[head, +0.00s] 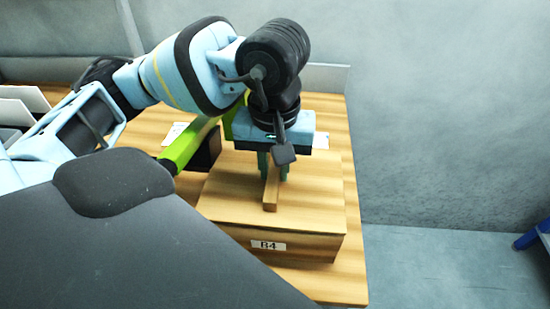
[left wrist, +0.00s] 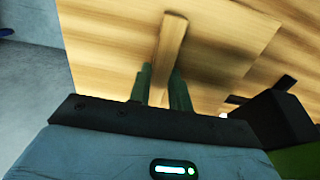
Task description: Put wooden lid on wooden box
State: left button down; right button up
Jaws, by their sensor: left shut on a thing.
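The wooden box (head: 315,247) stands on the wooden table with a "B4" label on its front. The flat wooden lid (head: 318,195) lies over the top of the box and hides its inside. I cannot tell whether it rests fully on the rim or is slightly above it. My left gripper (head: 272,174) points down from above and is shut on the lid's bar handle (head: 270,202). In the left wrist view, the green fingers (left wrist: 161,82) stand either side of the handle (left wrist: 171,38), with the lid's surface (left wrist: 110,40) around it. My right gripper is not in view.
A bright green bar (head: 187,148) and a dark block lie behind the box at left. White panels (head: 22,103) stand at the table's far left. The table (head: 345,285) ends just right of the box, with open floor beyond.

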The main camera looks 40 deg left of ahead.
aim_at(274, 172)
pick_arm(q)
jog(key=shift+f, duration=0.15)
jog(key=c, duration=1.2)
grip_release()
notch_tip(274, 172, up, 8)
jog(key=shift+f, duration=0.1)
jog(key=shift+s, duration=0.1)
